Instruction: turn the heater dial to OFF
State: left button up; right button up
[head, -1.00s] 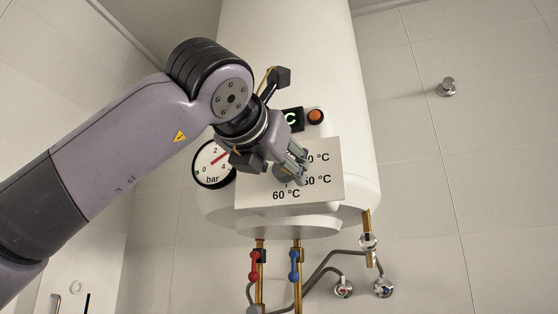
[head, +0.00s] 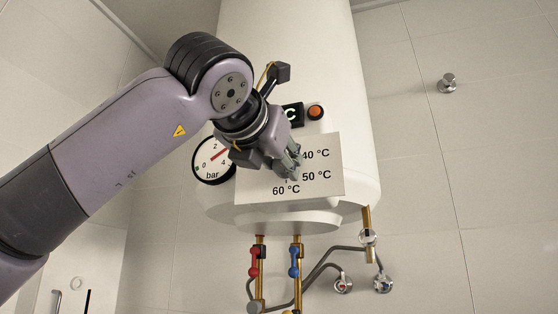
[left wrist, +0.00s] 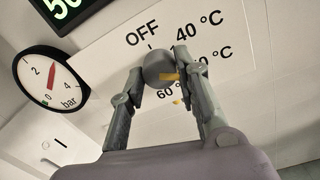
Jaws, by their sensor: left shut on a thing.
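The heater dial (left wrist: 158,66) is a round grey knob on a white label panel (head: 255,190) on the water heater. OFF (left wrist: 142,33) is printed at upper left of the dial, 40 °C (left wrist: 199,25) at upper right and 60 °C below. My left gripper (head: 291,166) is shut on the dial, one finger on each side in the left wrist view (left wrist: 160,75). In the head view the gripper covers the dial and OFF. My right gripper is not in view.
A pressure gauge (head: 208,160) is left of the panel. A dark display (head: 293,113) and an orange lamp (head: 315,112) are above it. Pipes with a red valve handle (head: 254,262) and a blue one (head: 294,262) hang below the heater.

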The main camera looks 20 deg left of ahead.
pick_arm(q)
jog(key=n+h+b, duration=0.1)
jog(key=n+b, duration=0.8)
jog(key=n, duration=1.4)
dwell(0.4)
dwell(0.5)
jog(key=o, duration=1.2)
jog(key=shift+a, duration=0.1)
jog(key=shift+c, duration=0.2)
jog(key=shift+r, duration=0.1)
